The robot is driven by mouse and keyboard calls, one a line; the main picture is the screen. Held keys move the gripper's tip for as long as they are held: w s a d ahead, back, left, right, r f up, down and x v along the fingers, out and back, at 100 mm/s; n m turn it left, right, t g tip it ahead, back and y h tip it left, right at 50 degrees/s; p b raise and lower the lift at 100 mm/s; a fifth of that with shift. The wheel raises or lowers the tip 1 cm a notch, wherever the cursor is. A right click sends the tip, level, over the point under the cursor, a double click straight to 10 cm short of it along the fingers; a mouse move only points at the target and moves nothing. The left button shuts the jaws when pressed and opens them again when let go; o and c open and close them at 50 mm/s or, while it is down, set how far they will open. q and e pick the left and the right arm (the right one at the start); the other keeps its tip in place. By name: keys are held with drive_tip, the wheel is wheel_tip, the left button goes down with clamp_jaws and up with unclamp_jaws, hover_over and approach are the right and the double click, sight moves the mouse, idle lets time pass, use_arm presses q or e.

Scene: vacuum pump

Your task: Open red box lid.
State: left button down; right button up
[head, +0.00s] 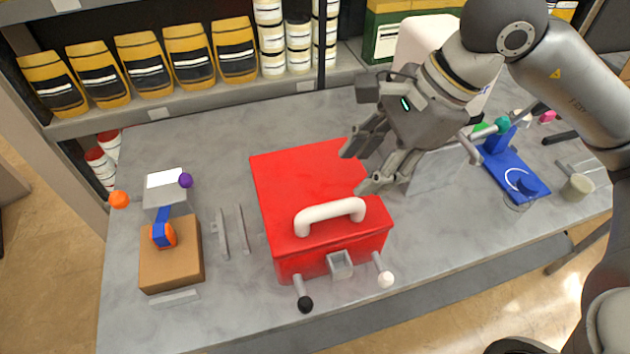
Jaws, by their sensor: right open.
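A red box (283,268) stands on the grey table, with its red lid (300,185) closed on top. A white handle (330,213) is on the lid near its front edge. A grey latch piece (340,264) sits on the front face, with a black-knobbed lever (304,300) and a white-knobbed lever (384,277) on either side. My right gripper (360,172) is open and empty over the right side of the lid, behind and right of the handle. It hides part of the lid's right edge; I cannot tell whether it touches. My left gripper is out of view.
Shelves with yellow bags (190,57) line the back.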

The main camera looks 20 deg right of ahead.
sight(335, 206)
drive_tip(key=x, duration=0.2)
drive_tip(key=s+p+x, duration=0.1)
drive_tip(key=x, duration=0.2)
drive_tip(key=shift+f, duration=0.35)
drive_tip(key=x, duration=0.1)
drive_tip(key=p+x, duration=0.1)
drive_tip(key=x, duration=0.1)
drive_tip(key=shift+w+a, duration=0.1)
drive_tip(key=shift+w, duration=0.1)
drive_tip(key=shift+w+a+f, duration=0.15)
drive_tip(key=shift+a+f, duration=0.1)
drive_tip(key=shift+f, duration=0.6)
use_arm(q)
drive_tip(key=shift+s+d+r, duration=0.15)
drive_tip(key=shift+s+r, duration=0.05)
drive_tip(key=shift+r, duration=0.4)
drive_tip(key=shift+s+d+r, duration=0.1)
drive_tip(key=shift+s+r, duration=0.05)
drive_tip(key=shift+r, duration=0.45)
use_arm(e)
drive_tip(key=shift+c, duration=1)
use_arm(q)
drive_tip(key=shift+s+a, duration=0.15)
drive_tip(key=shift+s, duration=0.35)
use_arm(e)
clamp_jaws()
